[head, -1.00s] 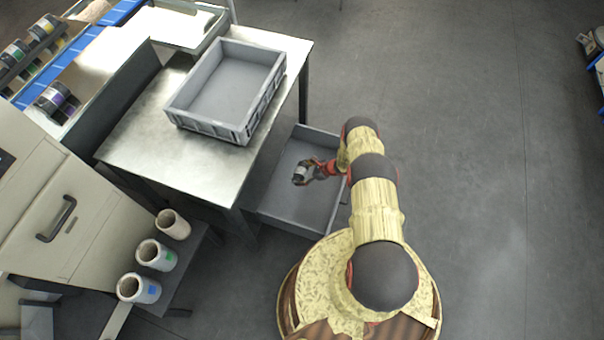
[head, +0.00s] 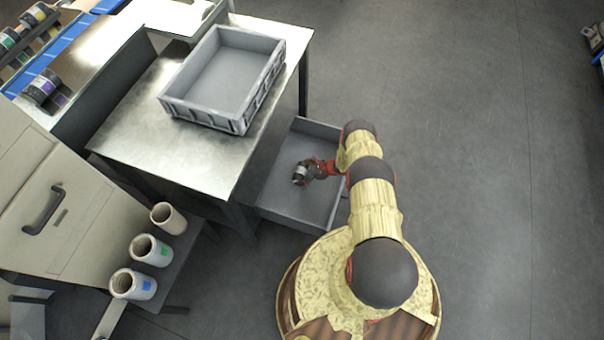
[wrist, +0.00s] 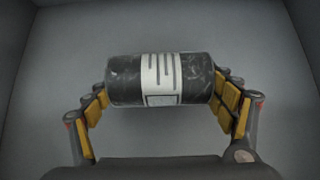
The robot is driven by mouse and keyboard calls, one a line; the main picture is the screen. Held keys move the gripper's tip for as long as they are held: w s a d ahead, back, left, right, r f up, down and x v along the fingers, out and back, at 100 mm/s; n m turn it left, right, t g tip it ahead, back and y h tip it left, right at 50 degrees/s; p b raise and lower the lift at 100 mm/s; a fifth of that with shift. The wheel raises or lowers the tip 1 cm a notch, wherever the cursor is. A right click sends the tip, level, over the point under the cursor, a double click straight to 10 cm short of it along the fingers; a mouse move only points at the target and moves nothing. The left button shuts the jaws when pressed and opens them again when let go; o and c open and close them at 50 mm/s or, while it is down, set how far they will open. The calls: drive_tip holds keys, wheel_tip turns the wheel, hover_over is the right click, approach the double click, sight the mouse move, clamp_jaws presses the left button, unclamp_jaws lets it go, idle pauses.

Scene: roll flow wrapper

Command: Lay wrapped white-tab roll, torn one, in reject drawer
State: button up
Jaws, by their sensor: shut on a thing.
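The roll (wrist: 125,80) is dark with a white printed band around its middle, and it lies crosswise between the fingers in the wrist view. It also shows in the head view (head: 300,174). My gripper (wrist: 170,92) is shut on the roll, with yellow finger pads at both its ends. The grey open drawer (head: 286,206) sticks out from under the metal table, and my gripper holds the roll inside its walls. I cannot tell whether the roll touches the drawer floor. No tear is clear on the visible side.
A grey crate (head: 205,110) stands empty on the metal table (head: 135,135). Three pale rolls (head: 150,250) stand on a low shelf beside a beige machine (head: 60,220). Dark rolls (head: 45,88) lie at upper left.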

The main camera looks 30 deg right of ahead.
drive_tip(key=shift+f, duration=0.55)
drive_tip(key=o, duration=1.4)
drive_tip(key=shift+s+d+r, duration=0.2)
drive_tip(key=shift+d+r, duration=0.05)
drive_tip(key=shift+r, duration=0.05)
drive_tip(key=v, duration=1.1)
drive_tip(key=shift+r, duration=0.1)
